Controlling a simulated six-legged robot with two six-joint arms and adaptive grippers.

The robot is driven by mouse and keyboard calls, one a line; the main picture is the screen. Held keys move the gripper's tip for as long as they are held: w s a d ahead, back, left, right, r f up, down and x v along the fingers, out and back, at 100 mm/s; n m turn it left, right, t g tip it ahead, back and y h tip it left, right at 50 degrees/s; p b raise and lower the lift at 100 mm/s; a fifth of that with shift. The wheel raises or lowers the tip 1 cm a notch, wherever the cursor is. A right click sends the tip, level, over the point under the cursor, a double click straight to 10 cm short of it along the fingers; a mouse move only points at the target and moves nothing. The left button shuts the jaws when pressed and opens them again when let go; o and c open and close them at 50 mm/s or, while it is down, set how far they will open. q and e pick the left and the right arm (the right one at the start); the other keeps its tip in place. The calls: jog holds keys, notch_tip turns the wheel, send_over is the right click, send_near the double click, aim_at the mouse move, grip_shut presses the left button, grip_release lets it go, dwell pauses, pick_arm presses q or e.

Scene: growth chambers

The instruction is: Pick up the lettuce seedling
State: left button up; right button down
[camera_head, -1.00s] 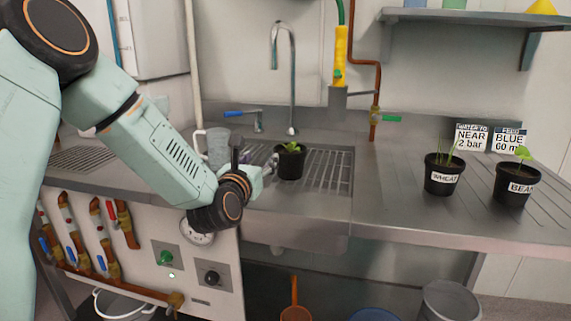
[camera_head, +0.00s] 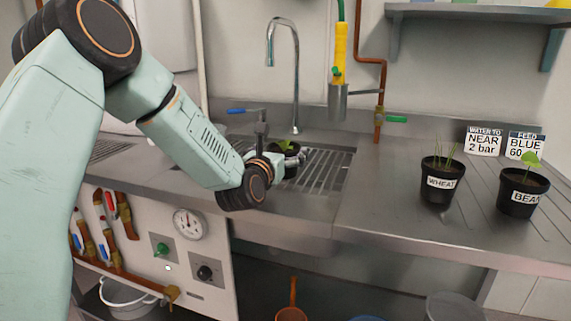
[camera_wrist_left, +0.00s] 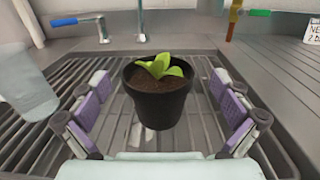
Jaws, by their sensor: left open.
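The lettuce seedling (camera_wrist_left: 160,68) has bright green leaves and stands upright in dark soil in a black pot (camera_wrist_left: 158,106). The pot stands on the slatted rack over the sink. In the head view the seedling (camera_head: 287,146) is partly hidden by my arm and gripper. My left gripper (camera_wrist_left: 160,112) is open. Its purple-padded fingers are on either side of the pot, with a visible gap on each side. In the head view my left gripper (camera_head: 291,159) is at the pot, its fingers partly hidden. My right gripper is not in view.
A wheat pot (camera_head: 438,181) and a bean pot (camera_head: 522,192) stand on the drainboard at right. A tap (camera_head: 296,80) rises behind the rack (camera_head: 325,172). The counter between rack and wheat pot is bare.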

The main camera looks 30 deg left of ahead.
aim_at(284, 146)
pick_arm(q)
jog(key=x, duration=0.3)
jog(key=shift+w+a+f+b, duration=0.25)
jog(key=shift+f+b, duration=0.05)
jog(key=shift+s+r, duration=0.15)
jog(key=shift+r, duration=0.05)
jog(key=shift+f, duration=0.15)
jog(key=c, duration=1.4)
